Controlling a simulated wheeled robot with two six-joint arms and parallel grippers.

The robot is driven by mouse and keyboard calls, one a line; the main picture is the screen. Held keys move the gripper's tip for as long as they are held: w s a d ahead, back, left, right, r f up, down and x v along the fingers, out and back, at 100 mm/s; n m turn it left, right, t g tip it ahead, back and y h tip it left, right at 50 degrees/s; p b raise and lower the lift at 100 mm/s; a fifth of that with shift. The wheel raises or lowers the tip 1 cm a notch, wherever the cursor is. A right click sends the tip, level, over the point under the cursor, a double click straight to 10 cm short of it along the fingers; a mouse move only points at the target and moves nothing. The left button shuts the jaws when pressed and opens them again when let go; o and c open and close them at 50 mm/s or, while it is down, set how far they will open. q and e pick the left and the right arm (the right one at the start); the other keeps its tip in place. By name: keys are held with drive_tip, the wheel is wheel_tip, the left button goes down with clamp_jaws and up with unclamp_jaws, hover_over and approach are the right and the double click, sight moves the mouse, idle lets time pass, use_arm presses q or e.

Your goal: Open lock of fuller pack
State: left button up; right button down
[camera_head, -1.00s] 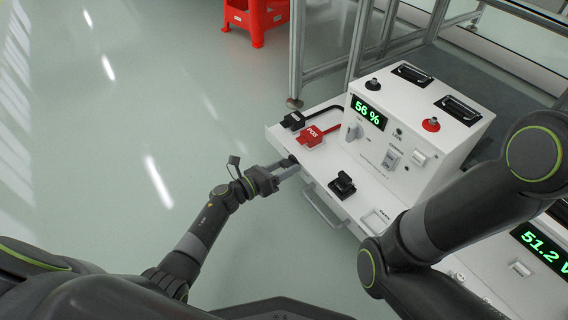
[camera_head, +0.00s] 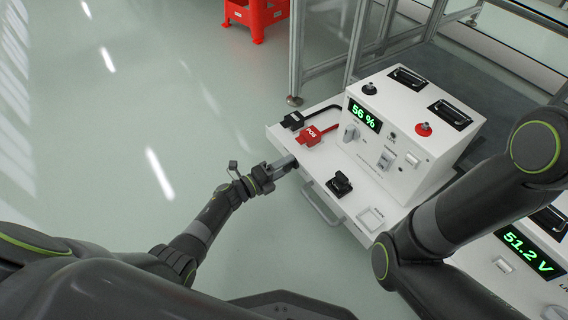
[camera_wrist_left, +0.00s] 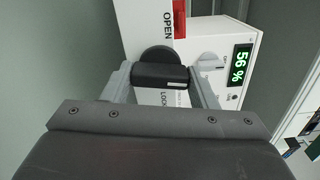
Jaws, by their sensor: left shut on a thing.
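The pack with the green "56 %" display (camera_head: 364,114) stands on a white drawer-like tray (camera_head: 330,172). Its lock is a black round knob with a bar handle (camera_wrist_left: 160,75), seen in the left wrist view between the printed words OPEN and LOCK. My left gripper (camera_head: 288,164) is shut on the bar at the tray's left edge, one finger on each side of it; its fingers also show in the left wrist view (camera_wrist_left: 161,82). In the head view the gripper hides the lock. My right arm crosses the right side, its gripper out of view.
A red POS plug (camera_head: 310,137) and a black plug (camera_head: 292,121) lie on the tray near the lock. A black latch-like part (camera_head: 339,184) is farther right. A second unit reading "51.2 V" (camera_head: 532,249) stands lower right. Floor left is clear.

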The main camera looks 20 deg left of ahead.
use_arm(q)
drive_tip(key=shift+n+p, duration=0.35)
drive_tip(key=shift+n, duration=0.75)
drive_tip(key=o, duration=1)
